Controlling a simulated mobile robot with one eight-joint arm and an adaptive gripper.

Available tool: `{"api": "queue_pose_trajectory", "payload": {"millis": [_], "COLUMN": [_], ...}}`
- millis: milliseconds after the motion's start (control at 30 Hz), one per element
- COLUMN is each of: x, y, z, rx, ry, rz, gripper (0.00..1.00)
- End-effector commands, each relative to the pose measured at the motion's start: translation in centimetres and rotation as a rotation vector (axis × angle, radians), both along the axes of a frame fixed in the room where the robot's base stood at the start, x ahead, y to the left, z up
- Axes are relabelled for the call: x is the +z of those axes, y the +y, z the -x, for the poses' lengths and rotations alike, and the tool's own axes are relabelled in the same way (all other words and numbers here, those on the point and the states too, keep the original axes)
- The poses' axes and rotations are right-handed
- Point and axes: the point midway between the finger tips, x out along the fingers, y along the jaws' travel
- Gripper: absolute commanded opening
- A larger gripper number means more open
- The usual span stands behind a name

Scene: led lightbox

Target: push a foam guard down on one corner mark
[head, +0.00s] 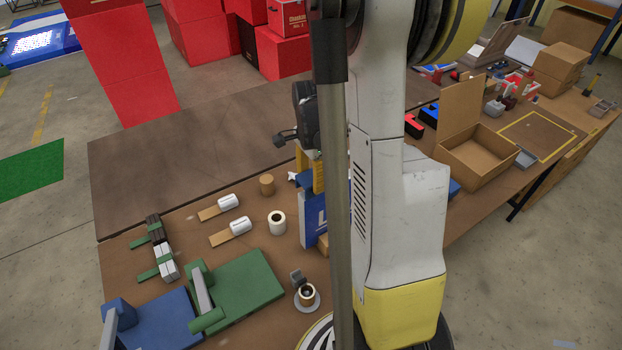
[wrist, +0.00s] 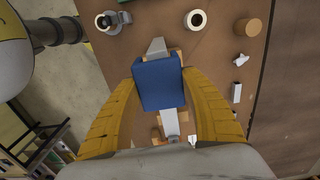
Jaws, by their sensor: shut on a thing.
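My gripper (wrist: 160,82) has its two yellow fingers shut on a blue block (wrist: 159,88), which looks like the foam guard. In the head view my gripper (head: 311,170) points down, partly hidden by my arm and a grey pole. Below it stands an upright blue panel with white lettering (head: 312,222), apparently the lightbox. In the wrist view a narrow grey strip (wrist: 170,122) shows on both sides of the block, in line with it. Whether the block touches the strip cannot be told. No corner mark can be made out.
Near the gripper on the brown table (head: 185,165) are a white roll (head: 277,223), a brown cylinder (head: 267,185) and a small grey fixture on a round base (head: 306,296). Green and blue fixtures (head: 240,290) fill the front left. The table's back left is clear.

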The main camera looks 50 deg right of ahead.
Motion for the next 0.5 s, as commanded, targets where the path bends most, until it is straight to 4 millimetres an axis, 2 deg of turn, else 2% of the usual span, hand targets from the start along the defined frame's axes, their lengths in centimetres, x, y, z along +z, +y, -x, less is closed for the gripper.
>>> {"api": "queue_pose_trajectory", "payload": {"millis": [500], "x": [-0.48], "y": [0.00], "z": [0.01], "rx": [0.000], "ry": [0.000], "rz": [0.000], "gripper": [0.21]}}
